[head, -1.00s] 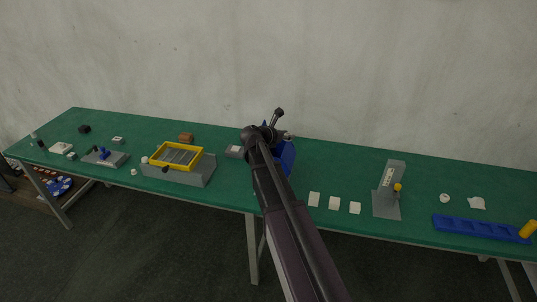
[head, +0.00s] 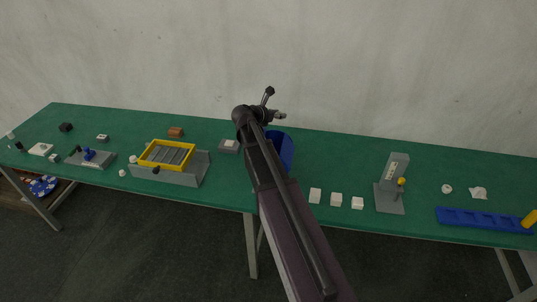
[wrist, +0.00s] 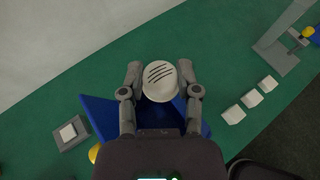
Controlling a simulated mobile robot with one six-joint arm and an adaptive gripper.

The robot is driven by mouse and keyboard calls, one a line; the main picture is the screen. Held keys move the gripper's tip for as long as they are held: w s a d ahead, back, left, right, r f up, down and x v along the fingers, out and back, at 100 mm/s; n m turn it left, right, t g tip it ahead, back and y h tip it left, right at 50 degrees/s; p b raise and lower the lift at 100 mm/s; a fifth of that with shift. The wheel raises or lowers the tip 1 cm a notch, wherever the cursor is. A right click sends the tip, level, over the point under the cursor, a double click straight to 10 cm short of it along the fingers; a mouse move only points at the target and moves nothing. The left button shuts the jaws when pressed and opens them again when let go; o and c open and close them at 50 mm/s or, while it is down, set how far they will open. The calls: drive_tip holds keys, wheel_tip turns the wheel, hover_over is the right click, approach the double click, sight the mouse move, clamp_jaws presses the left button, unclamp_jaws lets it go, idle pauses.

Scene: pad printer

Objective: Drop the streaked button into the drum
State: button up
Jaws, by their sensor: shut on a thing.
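The streaked button (wrist: 160,81) is a round white piece with several dark diagonal streaks on its face. My gripper (wrist: 160,79) is shut on it, one finger on each side, in the wrist view. The drum (wrist: 101,117) is a blue container below and behind the gripper, partly hidden by it. In the head view the drum (head: 284,149) stands on the green table, partly hidden by my arm. My gripper (head: 279,115) is near the drum's top there; the button is too small to make out in that view.
A grey pad with a white square (head: 229,146) lies left of the drum. Several white blocks (head: 336,199) and a grey stand (head: 392,184) are to the right. A grey machine with a yellow frame (head: 167,154) stands further left on the green table (head: 330,160).

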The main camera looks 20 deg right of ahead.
drive_tip(key=shift+w+a, duration=0.1)
drive_tip(key=shift+a, duration=0.1)
drive_tip(key=shift+f, duration=0.15)
drive_tip(key=shift+a+f+b, duration=0.1)
drive_tip(key=shift+f+b, duration=0.25)
drive_tip(key=shift+b, duration=0.2)
wheel_tip(320, 180, down, 5)
drive_tip(key=b, duration=0.5)
drive_tip(key=o, duration=0.8)
drive_tip(key=shift+r, duration=0.25)
